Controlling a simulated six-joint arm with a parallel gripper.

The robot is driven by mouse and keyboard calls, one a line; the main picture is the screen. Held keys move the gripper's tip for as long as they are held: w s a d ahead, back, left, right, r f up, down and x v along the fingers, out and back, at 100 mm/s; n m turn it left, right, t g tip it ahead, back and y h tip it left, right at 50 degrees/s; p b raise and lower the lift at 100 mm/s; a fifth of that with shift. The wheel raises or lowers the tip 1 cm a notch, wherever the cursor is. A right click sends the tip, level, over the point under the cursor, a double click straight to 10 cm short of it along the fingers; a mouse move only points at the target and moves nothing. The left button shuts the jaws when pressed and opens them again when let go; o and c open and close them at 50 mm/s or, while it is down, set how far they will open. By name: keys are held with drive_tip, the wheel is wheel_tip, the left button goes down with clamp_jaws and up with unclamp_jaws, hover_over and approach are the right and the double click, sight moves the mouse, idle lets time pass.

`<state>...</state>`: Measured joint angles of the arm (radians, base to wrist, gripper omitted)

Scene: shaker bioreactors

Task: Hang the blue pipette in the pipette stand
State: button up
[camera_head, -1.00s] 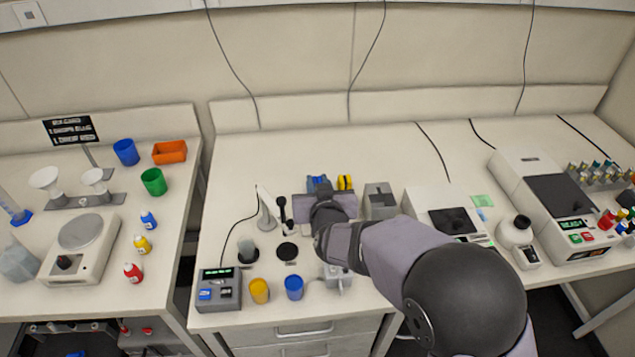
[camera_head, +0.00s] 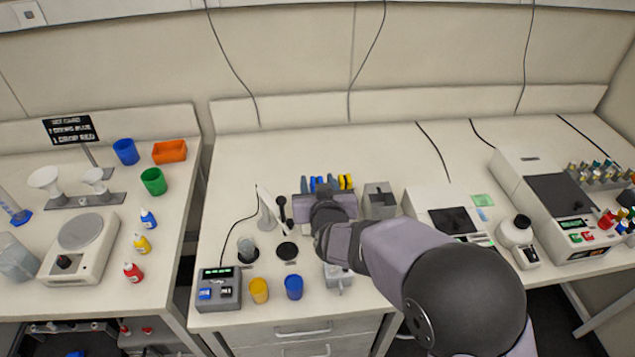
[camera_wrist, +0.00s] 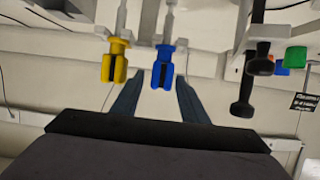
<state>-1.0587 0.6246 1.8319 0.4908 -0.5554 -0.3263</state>
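The blue pipette (camera_wrist: 164,66) is upright in the wrist view, with its thin shaft running up to a pale bracket of the pipette stand (camera_wrist: 144,46). It appears to hang there, beside the yellow pipette (camera_wrist: 115,62). In the head view the blue pipette (camera_head: 318,181) shows beyond my gripper body. My gripper (camera_wrist: 161,80) has its two dark blue fingers spread, one on each side of the blue pipette, with gaps visible. In the head view my gripper (camera_head: 319,185) hides most of the stand.
A grey box (camera_head: 380,200) stands right of my gripper. Black-handled tools (camera_wrist: 243,90) stand to one side in the wrist view. Yellow (camera_head: 259,290) and blue cups (camera_head: 294,287) are near the front edge. The rear bench is largely clear.

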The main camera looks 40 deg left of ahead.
drive_tip(key=shift+r, duration=0.1)
drive_tip(key=shift+r+p, duration=2.85)
drive_tip(key=shift+r, duration=0.6)
drive_tip(key=w+d+f+m+g+h, duration=0.1)
drive_tip(key=d+f+h, duration=0.1)
drive_tip(key=d, duration=0.8)
drive_tip(key=w+d+f+m+g+h+b, duration=0.1)
drive_tip(key=d+f+m+g+h, duration=0.15)
drive_tip(key=d, duration=0.85)
drive_tip(key=w+d+f+m+g+h, duration=0.1)
drive_tip(key=d+f+h, duration=0.15)
drive_tip(key=d, duration=0.75)
drive_tip(key=s+d+f+m+g+h, duration=0.1)
drive_tip(key=s+d+f+m+g, duration=0.1)
drive_tip(key=s+d, duration=0.7)
drive_tip(key=s+d+f+m+g+h+b, duration=0.1)
drive_tip(key=s+d+m+g, duration=0.1)
drive_tip(key=s+d, duration=0.7)
drive_tip(key=d+g, duration=0.1)
drive_tip(key=d, duration=0.3)
drive_tip(key=shift+d+f+h, duration=0.2)
drive_tip(key=shift+f+h, duration=0.15)
drive_tip(key=shift+h, duration=0.05)
drive_tip(key=shift+s+m, duration=0.1)
drive_tip(key=shift+m, duration=0.15)
